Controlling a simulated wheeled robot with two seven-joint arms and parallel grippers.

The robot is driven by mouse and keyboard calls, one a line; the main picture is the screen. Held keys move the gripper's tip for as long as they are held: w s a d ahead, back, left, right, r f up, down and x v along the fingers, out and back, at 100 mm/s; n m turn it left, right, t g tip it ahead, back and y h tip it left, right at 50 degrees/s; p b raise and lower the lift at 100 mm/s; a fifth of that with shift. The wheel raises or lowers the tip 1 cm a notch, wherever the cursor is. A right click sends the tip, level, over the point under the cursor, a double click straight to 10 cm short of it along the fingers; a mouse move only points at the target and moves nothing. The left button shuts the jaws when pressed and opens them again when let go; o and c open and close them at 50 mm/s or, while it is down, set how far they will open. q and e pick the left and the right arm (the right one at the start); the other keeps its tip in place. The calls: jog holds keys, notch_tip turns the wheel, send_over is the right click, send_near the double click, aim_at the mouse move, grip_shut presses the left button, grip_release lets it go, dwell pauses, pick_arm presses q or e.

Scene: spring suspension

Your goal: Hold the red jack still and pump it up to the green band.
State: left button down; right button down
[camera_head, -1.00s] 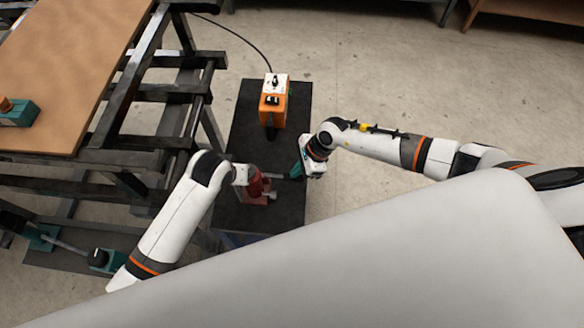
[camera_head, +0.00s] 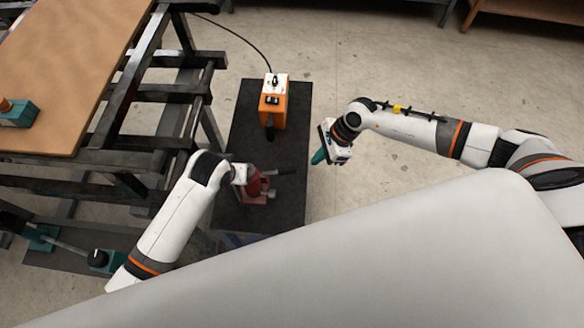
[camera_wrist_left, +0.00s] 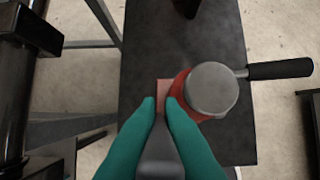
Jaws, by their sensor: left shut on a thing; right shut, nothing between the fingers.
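The red jack (camera_head: 257,187) stands on the black bench top, with its dark handle (camera_head: 285,171) pointing right. In the left wrist view the jack has a grey round top (camera_wrist_left: 212,90), a red body and the black handle (camera_wrist_left: 280,69). My left gripper (camera_head: 243,180) is at the jack's left side. Its teal fingers (camera_wrist_left: 161,103) are shut on the jack, though the exact grip spot is partly hidden. My right gripper (camera_head: 318,157) is shut and empty, to the right of the handle and apart from it. I cannot make out the green band.
An orange and white box (camera_head: 273,103) with a cable stands farther back on the black bench top (camera_head: 235,140). A dark metal frame with a wooden top (camera_head: 60,70) is at the left. Open floor (camera_head: 400,60) lies to the right.

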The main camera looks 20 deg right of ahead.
jog(key=v, duration=0.7)
dwell(1.1)
jog(key=a, duration=0.3)
jog(key=w+a+f, duration=0.1)
jog(key=a, duration=0.1)
jog(key=shift+a+f, duration=0.1)
jog(key=shift+a, duration=0.1)
jog(key=shift+s, duration=0.1)
